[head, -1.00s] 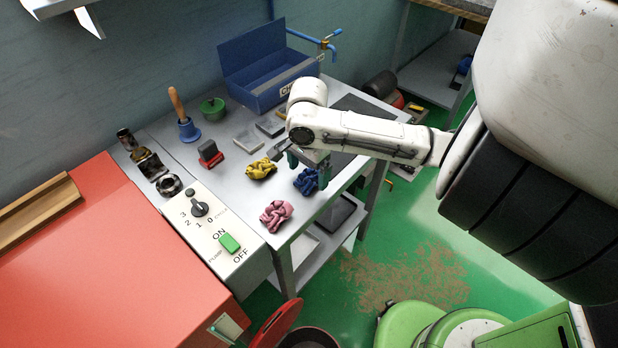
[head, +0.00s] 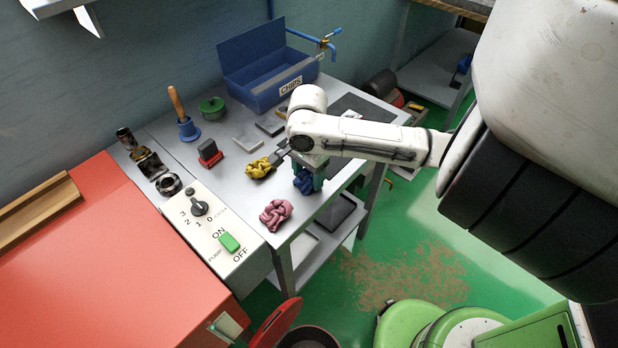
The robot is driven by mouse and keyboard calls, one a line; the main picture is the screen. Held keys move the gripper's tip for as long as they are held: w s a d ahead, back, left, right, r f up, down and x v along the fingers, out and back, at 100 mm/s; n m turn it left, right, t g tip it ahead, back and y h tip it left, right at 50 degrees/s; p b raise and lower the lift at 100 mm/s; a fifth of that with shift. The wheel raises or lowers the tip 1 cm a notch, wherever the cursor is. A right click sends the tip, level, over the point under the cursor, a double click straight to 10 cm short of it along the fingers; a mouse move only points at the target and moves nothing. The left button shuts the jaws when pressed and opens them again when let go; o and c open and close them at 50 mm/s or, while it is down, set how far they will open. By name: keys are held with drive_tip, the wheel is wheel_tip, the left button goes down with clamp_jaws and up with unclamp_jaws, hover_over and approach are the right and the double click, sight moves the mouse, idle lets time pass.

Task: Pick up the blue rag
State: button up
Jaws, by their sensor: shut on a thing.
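The blue rag (head: 303,182) is a crumpled bundle at the right front part of the cart top. My gripper (head: 308,178) points down over it and is shut on it. My arm's last link hides the upper part of the rag. I cannot tell whether the rag is clear of the surface. A yellow rag (head: 258,168) lies to its left and a pink rag (head: 275,214) lies in front of it, both apart from the blue one.
A blue open box labelled CHIPS (head: 262,97) stands at the back. A control panel (head: 215,222) borders the front left. Bare cart top (head: 232,180) lies left of the rags.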

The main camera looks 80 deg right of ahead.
sight(309, 175)
drive_tip(key=shift+c, duration=0.7)
drive_tip(key=shift+r, duration=0.5)
wheel_tip(309, 175, up, 2)
drive_tip(key=shift+r, duration=0.2)
drive_tip(key=s+a+r+p, duration=0.1)
drive_tip(key=s+a+r, duration=0.2)
drive_tip(key=s+r, duration=0.6)
drive_tip(key=shift+s+r, duration=0.3)
drive_tip(key=shift+s, duration=2.05)
